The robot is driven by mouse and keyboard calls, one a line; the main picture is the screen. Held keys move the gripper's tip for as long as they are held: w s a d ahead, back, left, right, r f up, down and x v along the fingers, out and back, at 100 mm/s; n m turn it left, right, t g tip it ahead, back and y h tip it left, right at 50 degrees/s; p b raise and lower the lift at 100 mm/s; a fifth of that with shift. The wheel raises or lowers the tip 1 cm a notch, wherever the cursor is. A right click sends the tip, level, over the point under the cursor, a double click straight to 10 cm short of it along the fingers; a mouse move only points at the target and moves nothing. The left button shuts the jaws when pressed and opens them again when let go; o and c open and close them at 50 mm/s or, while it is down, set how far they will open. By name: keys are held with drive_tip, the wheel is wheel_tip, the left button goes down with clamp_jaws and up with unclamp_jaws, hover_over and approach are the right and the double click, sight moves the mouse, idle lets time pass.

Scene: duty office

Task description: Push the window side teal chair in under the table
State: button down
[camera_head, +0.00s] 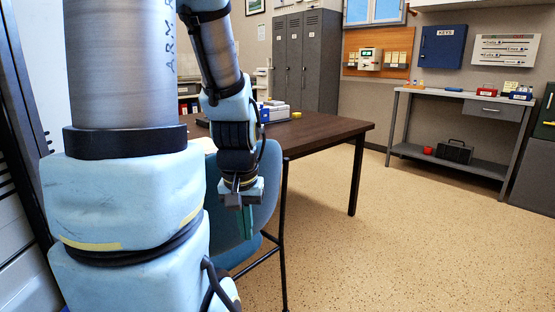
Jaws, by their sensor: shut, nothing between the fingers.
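A teal chair (267,185) stands at the near side of the dark brown table (330,127). Its curved back rises beside the table edge, and its seat (238,250) shows lower down. My arm covers much of the chair's left side. My gripper (248,225) points down in front of the chair back, shut and empty. I cannot tell whether it touches the chair. How far the seat reaches under the table is hidden.
Black table legs (355,178) stand at the right. Blue and white items (274,111) lie on the tabletop. Grey lockers (305,60) and a grey workbench (455,97) line the back. The speckled floor (410,240) at the right is clear.

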wheel_tip(320, 180, up, 15)
drive_tip(key=p, duration=1.2)
drive_tip(key=shift+f, duration=0.15)
drive_tip(key=c, duration=1.6)
unclamp_jaws()
